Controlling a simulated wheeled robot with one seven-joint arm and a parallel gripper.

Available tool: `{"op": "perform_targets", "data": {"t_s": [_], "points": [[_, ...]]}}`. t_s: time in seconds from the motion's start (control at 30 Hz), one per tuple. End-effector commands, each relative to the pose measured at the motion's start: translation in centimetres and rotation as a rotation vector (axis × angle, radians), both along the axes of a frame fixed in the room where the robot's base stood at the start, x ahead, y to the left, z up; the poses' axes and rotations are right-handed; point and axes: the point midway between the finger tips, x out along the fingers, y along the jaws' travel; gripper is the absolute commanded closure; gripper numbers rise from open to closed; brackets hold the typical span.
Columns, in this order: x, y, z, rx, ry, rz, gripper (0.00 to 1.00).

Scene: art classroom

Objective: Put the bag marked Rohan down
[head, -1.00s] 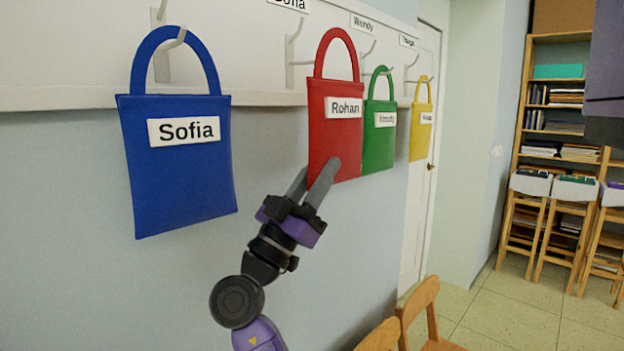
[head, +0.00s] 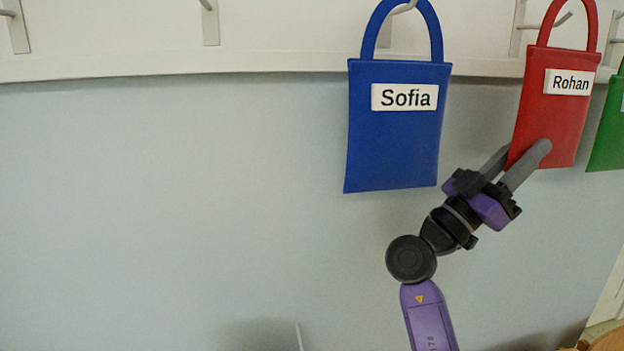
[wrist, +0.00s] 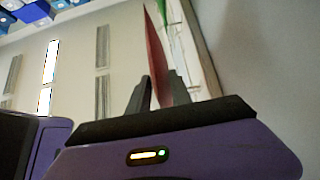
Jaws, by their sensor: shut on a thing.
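The red bag marked Rohan (head: 550,115) is at the upper right of the head view, upright with its handle loop up. My gripper (head: 524,151) is shut on the bag's lower edge, with one finger on its front. In the wrist view the red bag (wrist: 157,60) shows edge-on as a thin strip between my two fingers (wrist: 155,92). A hook shows through the handle loop in the head view; I cannot tell whether the handle touches it.
A blue bag marked Sofia (head: 395,150) hangs on a hook just left of my gripper. A green bag (head: 608,135) is partly cut off at the right edge. Empty hooks (head: 210,22) are on the white rail (head: 120,50) at the left. The wall below is bare.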

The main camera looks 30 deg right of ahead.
Motion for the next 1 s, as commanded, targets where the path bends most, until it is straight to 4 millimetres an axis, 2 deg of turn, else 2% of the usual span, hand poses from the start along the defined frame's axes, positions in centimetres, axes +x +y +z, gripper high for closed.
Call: {"op": "perform_targets", "data": {"t_s": [0.2,0.6,0.77,1.0], "points": [[1.6,-0.4,0.1,-0.001,0.000,0.000,1.00],[1.8,-0.4,0.0,-0.001,0.000,0.001,1.00],[1.4,-0.3,0.0,-0.001,0.000,0.000,1.00],[-0.6,0.1,-0.2,-0.001,-0.002,0.001,1.00]]}}
